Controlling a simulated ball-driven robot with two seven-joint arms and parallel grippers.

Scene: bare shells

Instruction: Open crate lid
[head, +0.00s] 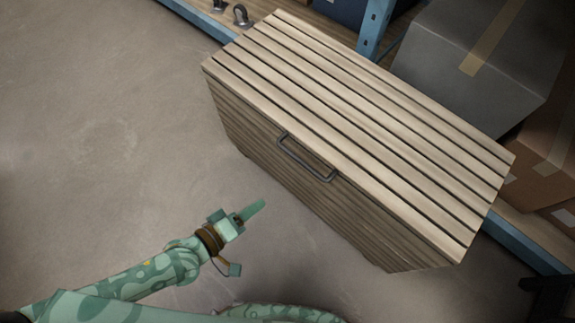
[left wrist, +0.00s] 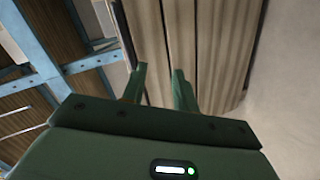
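A wooden slatted crate (head: 330,190) stands on the floor, its slatted lid (head: 360,120) down flat on top. A dark metal handle (head: 305,160) sits on the front edge of the lid. My left gripper (head: 257,208) is in front of the crate, apart from it, to the lower left of the handle. In the left wrist view the two green fingers of my left gripper (left wrist: 160,85) stand apart with nothing between them. The crate's slats (left wrist: 200,45) show beyond the fingers. My right gripper is not in view.
A blue-framed shelf (head: 372,30) stands behind the crate, with a grey box (head: 470,60) and cardboard boxes (head: 545,160) at the right. The shelf frame also shows in the left wrist view (left wrist: 35,45). The concrete floor (head: 110,120) at left is clear.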

